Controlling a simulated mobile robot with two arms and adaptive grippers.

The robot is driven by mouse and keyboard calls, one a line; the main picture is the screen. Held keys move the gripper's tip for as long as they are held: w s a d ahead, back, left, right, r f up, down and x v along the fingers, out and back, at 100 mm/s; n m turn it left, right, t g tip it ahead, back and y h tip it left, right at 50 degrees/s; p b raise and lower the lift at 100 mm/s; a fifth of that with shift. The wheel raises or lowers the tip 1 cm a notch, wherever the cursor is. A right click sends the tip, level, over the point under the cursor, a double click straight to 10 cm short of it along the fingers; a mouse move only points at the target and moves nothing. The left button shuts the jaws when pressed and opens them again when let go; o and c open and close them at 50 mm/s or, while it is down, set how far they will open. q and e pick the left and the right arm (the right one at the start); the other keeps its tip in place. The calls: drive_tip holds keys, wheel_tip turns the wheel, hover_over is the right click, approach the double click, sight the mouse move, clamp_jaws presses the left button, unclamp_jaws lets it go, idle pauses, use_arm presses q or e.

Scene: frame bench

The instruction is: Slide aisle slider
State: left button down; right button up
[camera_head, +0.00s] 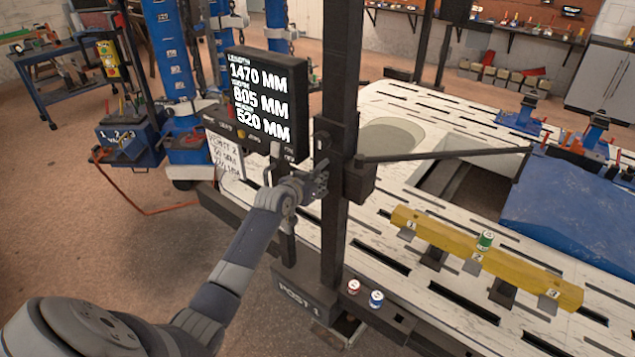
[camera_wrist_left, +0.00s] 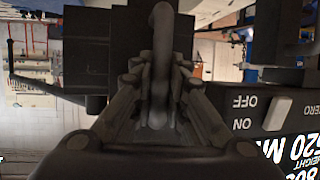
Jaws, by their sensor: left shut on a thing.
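A tall black post (camera_head: 344,70) rises from a base marked POST 1 (camera_head: 305,293). A black slider block (camera_head: 360,182) sits on the post at mid height, and a thin black arm (camera_head: 440,153) reaches from it to the right. My left gripper (camera_head: 318,180) is at the post beside the block. In the left wrist view, the fingers of my left gripper (camera_wrist_left: 160,88) are shut on a dark rounded handle (camera_wrist_left: 161,40) in front of a dark block (camera_wrist_left: 110,45). In the head view the handle is mostly hidden by the gripper. My right gripper is not in view.
A display box (camera_head: 265,105) reading 1470, 805 and 520 MM stands just left of the post.

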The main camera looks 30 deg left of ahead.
use_arm(q)
drive_tip(key=shift+r, duration=0.7)
drive_tip(key=c, duration=1.6)
unclamp_jaws()
drive_tip(key=shift+f, duration=0.1)
drive_tip(key=shift+o, duration=0.2)
drive_tip(key=shift+f, duration=0.1)
drive_tip(key=shift+s, duration=0.15)
drive_tip(key=v, duration=1.1)
drive_tip(key=shift+s, duration=0.3)
